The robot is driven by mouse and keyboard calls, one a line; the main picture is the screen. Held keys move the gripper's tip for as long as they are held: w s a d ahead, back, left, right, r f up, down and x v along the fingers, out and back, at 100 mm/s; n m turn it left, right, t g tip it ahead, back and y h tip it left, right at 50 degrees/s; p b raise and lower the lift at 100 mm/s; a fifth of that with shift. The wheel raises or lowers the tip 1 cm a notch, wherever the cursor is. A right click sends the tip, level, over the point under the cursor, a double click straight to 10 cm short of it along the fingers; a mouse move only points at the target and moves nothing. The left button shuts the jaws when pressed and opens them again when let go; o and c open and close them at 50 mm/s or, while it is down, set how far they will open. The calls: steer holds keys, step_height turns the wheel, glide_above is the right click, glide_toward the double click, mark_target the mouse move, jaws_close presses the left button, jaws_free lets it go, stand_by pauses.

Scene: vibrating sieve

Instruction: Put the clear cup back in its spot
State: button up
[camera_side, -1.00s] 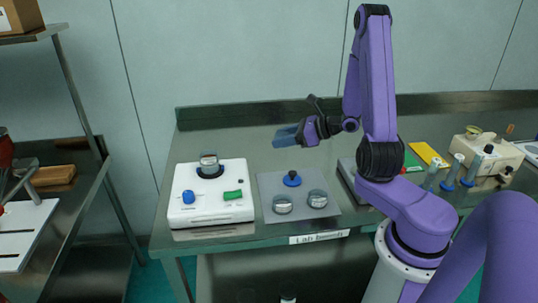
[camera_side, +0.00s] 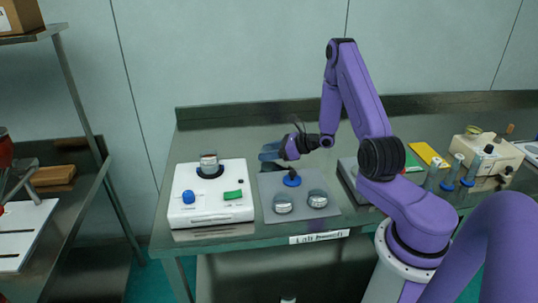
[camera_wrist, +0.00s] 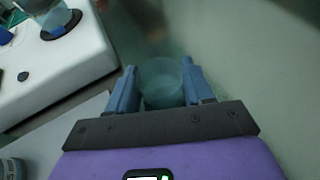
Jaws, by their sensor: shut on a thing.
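My gripper (camera_side: 268,152) is shut on the clear cup (camera_wrist: 161,84), a translucent cylinder between the two blue fingers in the wrist view. In the side view the cup cannot be made out apart from the fingers. The gripper is low over the rear of the grey mat (camera_side: 330,209), by its back left part. On the mat are a blue round piece with a dark knob (camera_side: 292,180) and two clear, silvery round containers, left (camera_side: 283,205) and right (camera_side: 317,199).
A white machine (camera_side: 213,213) stands left of the mat, with a blue knob, a green switch and a clear container (camera_side: 209,160) on its black ring. Blue-based tubes (camera_side: 449,178) and a beige device stand at right. The bench behind the mat is clear.

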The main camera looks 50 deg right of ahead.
steer(key=shift+f, duration=0.5)
steer(key=shift+f, duration=0.15)
steer(key=o, duration=1)
